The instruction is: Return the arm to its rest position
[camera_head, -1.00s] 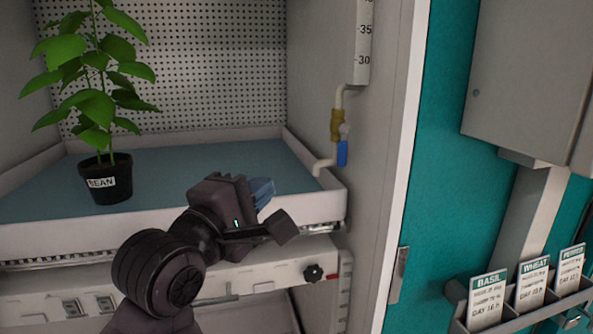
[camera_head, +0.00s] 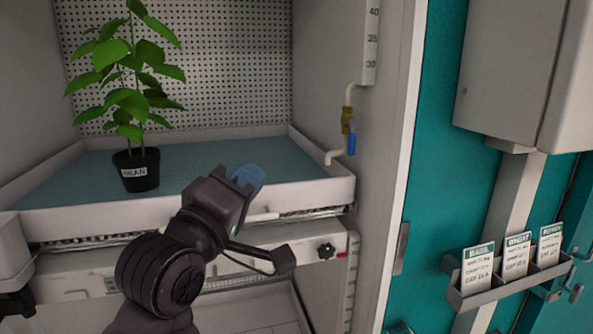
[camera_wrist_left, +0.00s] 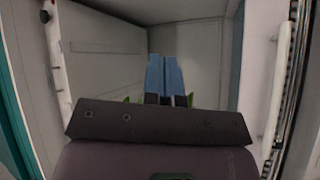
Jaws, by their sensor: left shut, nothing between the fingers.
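My left arm rises from the bottom of the head view, and its gripper (camera_head: 250,178) is in front of the tray's front wall. The blue fingers point up and away from me. In the left wrist view the two blue fingers (camera_wrist_left: 164,78) lie side by side, shut with nothing between them. My right gripper is in neither view.
A growth chamber holds a white-rimmed tray (camera_head: 110,216) with a potted bean plant (camera_head: 136,170) standing in it. A pipe with a blue-handled valve (camera_head: 351,144) is on the chamber's right wall. A rack (camera_head: 510,279) holds seed cards at the right. A black knob (camera_head: 326,250) sits below the tray.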

